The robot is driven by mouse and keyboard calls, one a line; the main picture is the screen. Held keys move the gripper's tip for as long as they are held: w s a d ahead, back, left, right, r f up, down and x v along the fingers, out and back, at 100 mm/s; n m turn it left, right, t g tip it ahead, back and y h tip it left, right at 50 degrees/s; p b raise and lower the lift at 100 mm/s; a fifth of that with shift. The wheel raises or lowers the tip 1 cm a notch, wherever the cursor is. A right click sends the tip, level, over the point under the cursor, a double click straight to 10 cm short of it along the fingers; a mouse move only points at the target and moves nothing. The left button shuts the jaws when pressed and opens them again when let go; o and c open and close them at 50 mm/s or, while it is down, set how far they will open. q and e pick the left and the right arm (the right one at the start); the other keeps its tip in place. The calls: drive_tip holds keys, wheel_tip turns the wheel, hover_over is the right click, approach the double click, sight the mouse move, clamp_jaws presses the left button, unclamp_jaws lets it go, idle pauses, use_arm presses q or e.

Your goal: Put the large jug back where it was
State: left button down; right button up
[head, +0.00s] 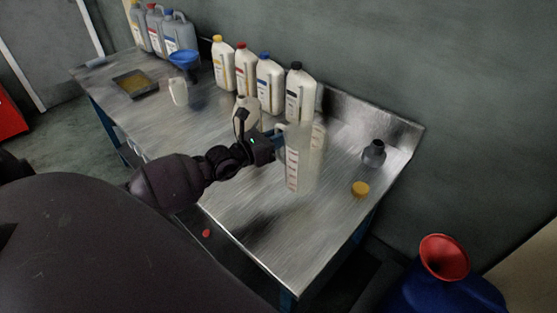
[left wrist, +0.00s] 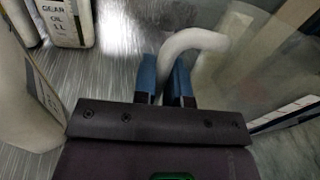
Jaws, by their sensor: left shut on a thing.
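The large jug (head: 298,165) is tall, translucent and white with markings on its side. In the head view it is upright over the right half of the steel workbench (head: 237,195). I cannot tell if its base touches the top. My left gripper (head: 276,145) is shut on the jug's handle. In the left wrist view the two blue fingers (left wrist: 165,80) close around the curved white handle (left wrist: 200,40), and the clear jug wall (left wrist: 240,75) is at the right. My right gripper is not in view.
Several white oil bottles (head: 270,85) stand along the back. A smaller jug (head: 179,92), blue funnel (head: 184,58) and tray (head: 134,84) are at the left. A dark grey bottle (head: 374,154) and yellow cap (head: 360,189) are at the right. The front bench area is clear.

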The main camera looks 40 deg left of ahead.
sight(278, 156)
use_arm(q)
drive_tip(key=shift+f+b, duration=0.35)
drive_tip(key=shift+f, duration=3.4)
drive_tip(key=c, duration=1.2)
unclamp_jaws()
drive_tip(key=shift+o, duration=0.2)
drive_tip(key=v, duration=1.2)
drive_tip(key=shift+r+b, duration=0.2)
drive_tip(key=shift+b, duration=0.1)
drive_tip(key=shift+s, duration=0.15)
